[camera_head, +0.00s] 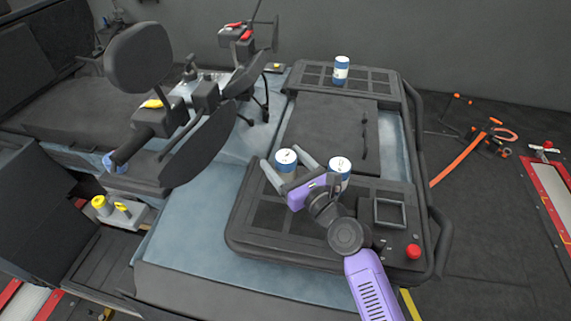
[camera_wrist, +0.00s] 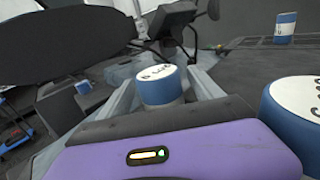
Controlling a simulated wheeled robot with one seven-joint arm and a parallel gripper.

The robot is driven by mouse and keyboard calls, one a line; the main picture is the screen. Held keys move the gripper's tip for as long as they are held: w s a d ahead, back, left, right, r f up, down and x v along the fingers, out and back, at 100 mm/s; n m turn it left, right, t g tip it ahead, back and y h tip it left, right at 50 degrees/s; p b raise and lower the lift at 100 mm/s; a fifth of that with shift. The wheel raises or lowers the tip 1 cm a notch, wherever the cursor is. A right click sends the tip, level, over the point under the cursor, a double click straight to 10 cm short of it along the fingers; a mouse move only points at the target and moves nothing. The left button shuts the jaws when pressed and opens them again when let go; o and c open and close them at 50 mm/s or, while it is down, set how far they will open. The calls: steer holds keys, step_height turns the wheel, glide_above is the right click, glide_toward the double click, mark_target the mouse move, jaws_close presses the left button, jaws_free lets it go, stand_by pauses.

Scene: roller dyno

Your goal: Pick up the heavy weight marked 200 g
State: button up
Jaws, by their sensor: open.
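Three blue-and-white cylindrical weights stand upright on the dark equipment deck. The first weight (camera_head: 286,160) is between the two grey fingers of my gripper (camera_head: 282,156). In the wrist view this weight (camera_wrist: 160,88) shows a white top with dark marks and a blue side, with the open fingers on either side of it. A second weight (camera_head: 340,166) stands just right of my gripper, and in the wrist view it is close at the right edge (camera_wrist: 296,108). A third weight (camera_head: 341,70) stands at the far end of the deck. I cannot read which is marked 200 g.
A raised black panel (camera_head: 325,130) lies behind the two near weights. A small screen (camera_head: 389,212) and red button (camera_head: 413,251) are at the right front. A black seat or pad (camera_head: 200,145) rises left of my gripper.

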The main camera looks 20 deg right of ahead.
steer(key=shift+w+a, duration=0.2)
steer(key=shift+w, duration=1)
jaws_close()
steer(key=shift+r, duration=0.1)
